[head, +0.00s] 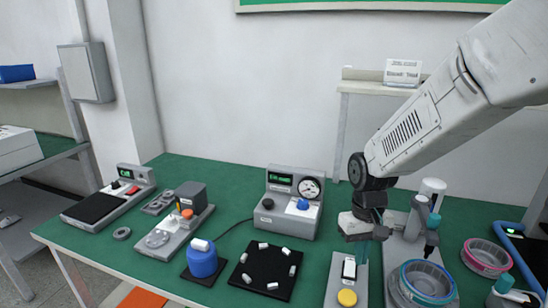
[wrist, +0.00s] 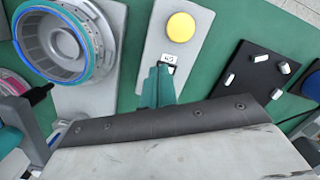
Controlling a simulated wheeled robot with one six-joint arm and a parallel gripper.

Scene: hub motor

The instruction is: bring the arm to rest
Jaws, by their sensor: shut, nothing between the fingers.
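My arm (head: 432,115) reaches in from the upper right of the head view and bends down over the green table. My gripper (head: 363,250) points down, shut and empty, over a grey plate with a yellow button (head: 347,297). In the wrist view my teal fingers (wrist: 157,86) are together, close to a small white labelled block (wrist: 169,59) on that plate. I cannot tell whether they touch it. The yellow button also shows in the wrist view (wrist: 181,27).
A blue-rimmed round hub part (head: 427,280) stands right of the gripper, a pink-rimmed one (head: 486,257) beyond it. A black pad (head: 266,272) with several white pieces lies left.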

